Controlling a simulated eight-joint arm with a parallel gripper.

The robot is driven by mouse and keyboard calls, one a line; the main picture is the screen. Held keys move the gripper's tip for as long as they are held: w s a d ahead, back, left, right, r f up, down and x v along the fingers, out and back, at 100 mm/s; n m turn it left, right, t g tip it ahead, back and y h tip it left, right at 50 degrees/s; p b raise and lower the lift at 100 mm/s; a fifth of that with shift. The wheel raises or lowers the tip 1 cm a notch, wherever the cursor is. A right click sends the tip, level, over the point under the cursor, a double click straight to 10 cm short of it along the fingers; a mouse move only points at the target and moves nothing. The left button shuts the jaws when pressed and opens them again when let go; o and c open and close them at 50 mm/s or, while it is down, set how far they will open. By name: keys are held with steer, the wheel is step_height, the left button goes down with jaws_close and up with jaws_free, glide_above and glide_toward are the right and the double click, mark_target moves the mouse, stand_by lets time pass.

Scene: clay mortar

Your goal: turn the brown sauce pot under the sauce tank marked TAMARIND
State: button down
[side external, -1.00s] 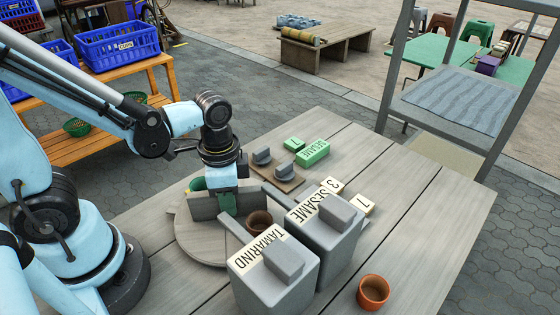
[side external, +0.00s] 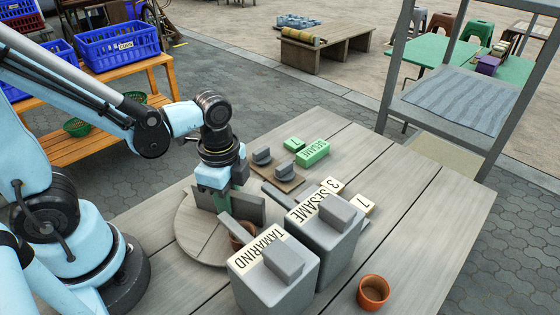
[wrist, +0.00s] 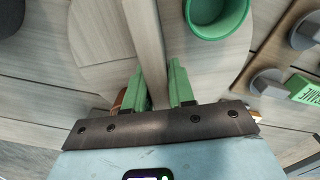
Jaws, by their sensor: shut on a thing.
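The brown sauce pot (side external: 236,241) stands on the round wooden turntable (side external: 198,238). In the side view it is beside the grey spout of the tank marked TAMARIND (side external: 272,270), which partly covers it. In the wrist view only a brown sliver (wrist: 118,101) shows left of the jaws. My gripper (side external: 215,198) is over the turntable, shut on its upright divider board (side external: 249,208). The wrist view shows the green jaws on both sides of the board (wrist: 147,45). A green pot (wrist: 217,18) stands across the board; my gripper hides it in the side view.
The tank marked SESAME (side external: 325,235) stands right of the TAMARIND tank. Behind are a board with grey knobs (side external: 276,176) and a green SESAME block (side external: 313,153). An orange-brown pot (side external: 373,292) stands at front right. The table's right side is mostly clear.

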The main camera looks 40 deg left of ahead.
steer(key=shift+m, duration=1.9)
steer(key=c, duration=1)
jaws_free()
steer(key=shift+c, duration=0.2)
step_height(320, 180, up, 12)
